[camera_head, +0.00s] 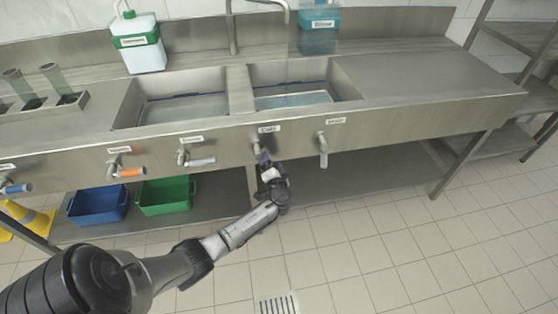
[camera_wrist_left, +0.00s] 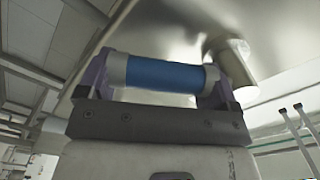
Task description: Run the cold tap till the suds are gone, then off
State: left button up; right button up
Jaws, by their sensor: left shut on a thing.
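The cold tap is on the sink's front panel below a label (camera_head: 268,128) that appears to read "COLD". My left gripper (camera_head: 267,168) is at this tap, and its jaws hide most of the handle in the head view. In the left wrist view the gripper is shut on the blue tap handle (camera_wrist_left: 165,74), which lies crosswise between the fingers. A spout (camera_head: 287,12) hangs over the right basin (camera_head: 345,88), and a thin stream falls from it. Pale bluish water (camera_head: 292,100) lies in the basin; I cannot tell whether suds are on it. My right gripper is not in view.
Other handles on the panel are an orange one (camera_head: 129,172), a pale one (camera_head: 201,162) and a grey lever (camera_head: 323,158) to the right. The left basin (camera_head: 185,108) holds water. A blue crate (camera_head: 98,206) and a green crate (camera_head: 166,196) stand below.

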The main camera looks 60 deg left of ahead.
pick_arm(q)
jog(key=s+m, duration=0.1)
jog(key=f+m, duration=0.1)
jog(key=m, duration=0.1)
jog(key=shift+s+a+p, duration=0.35)
jog(key=shift+p, duration=0.05)
jog(key=shift+s+a+f+m+p, duration=0.2)
jog(key=shift+s+m, duration=0.1)
jog(key=shift+m, duration=0.3)
jog(key=shift+s+a+f+m+p, duration=0.15)
jog(key=shift+s+m, duration=0.1)
jog(key=shift+m, duration=0.35)
jog(key=o, duration=1.1)
jog(key=shift+s, duration=0.1)
jog(key=shift+d, duration=0.1)
